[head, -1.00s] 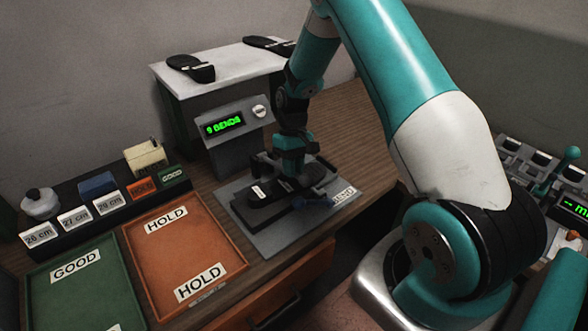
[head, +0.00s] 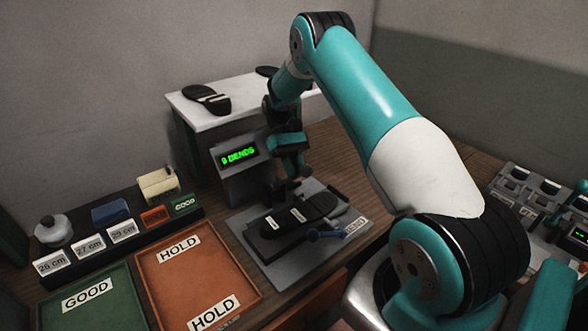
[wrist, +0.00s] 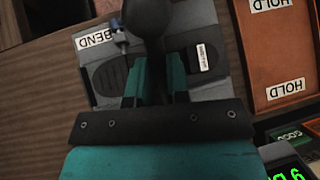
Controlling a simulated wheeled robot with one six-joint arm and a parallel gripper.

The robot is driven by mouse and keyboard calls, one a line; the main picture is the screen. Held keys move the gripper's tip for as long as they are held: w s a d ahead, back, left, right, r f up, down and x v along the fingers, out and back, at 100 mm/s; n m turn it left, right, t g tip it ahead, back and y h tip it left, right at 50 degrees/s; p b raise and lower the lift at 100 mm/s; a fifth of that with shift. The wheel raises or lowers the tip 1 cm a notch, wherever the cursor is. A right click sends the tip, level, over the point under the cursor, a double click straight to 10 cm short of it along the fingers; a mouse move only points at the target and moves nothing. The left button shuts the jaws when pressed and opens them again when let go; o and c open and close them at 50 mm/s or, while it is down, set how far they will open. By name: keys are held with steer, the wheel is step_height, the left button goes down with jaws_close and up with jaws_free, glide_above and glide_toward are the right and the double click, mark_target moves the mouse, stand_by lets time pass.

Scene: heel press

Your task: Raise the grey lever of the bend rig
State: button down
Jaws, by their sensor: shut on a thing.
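The bend rig has a grey base plate (head: 262,256) on the bench, with a black shoe sole (head: 318,205) lying along it. White labels show on the sole. A blue handle (head: 326,236) sits at the sole's near side. My gripper (head: 287,172) is beyond the sole, above the rig's far edge. Its teal fingers (wrist: 160,80) are shut on the grey lever (wrist: 146,20), a dark rounded bar between them in the wrist view. In the head view only a dark part of the lever (head: 284,189) shows below the fingers; the rest is hidden.
A grey display box (head: 238,178) with green text stands close to my gripper's left. A white shelf (head: 205,118) carrying soles is behind it. Orange (head: 195,270) and green (head: 88,305) trays lie left of the rig. A control panel (head: 530,195) is at the right.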

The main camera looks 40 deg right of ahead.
steer(key=shift+d, duration=0.1)
steer(key=c, duration=1.1)
jaws_free()
steer(key=shift+s, duration=0.1)
steer(key=p+v, duration=0.7)
steer(key=p, duration=0.3)
steer(key=shift+w, duration=0.25)
steer(key=shift+r, duration=0.15)
